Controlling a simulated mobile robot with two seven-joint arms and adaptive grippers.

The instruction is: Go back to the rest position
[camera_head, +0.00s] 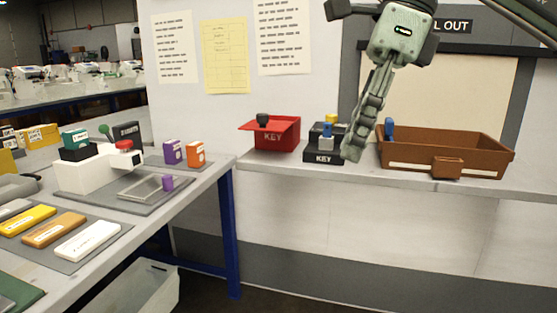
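My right gripper (355,145) hangs down from the top of the head view, its fingertips over the shelf between the black key box and the brown bin. The fingers are seen edge-on and overlap, so I cannot tell whether they are open or shut. No object shows in them. My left gripper is not in view.
On the shelf (300,166) are a red key box (280,143), a black key box (322,157) and a brown bin (430,145). Purple (173,152) and orange (196,154) cartons and coloured slabs (55,229) lie on the left table. A clear bin (140,289) stands below.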

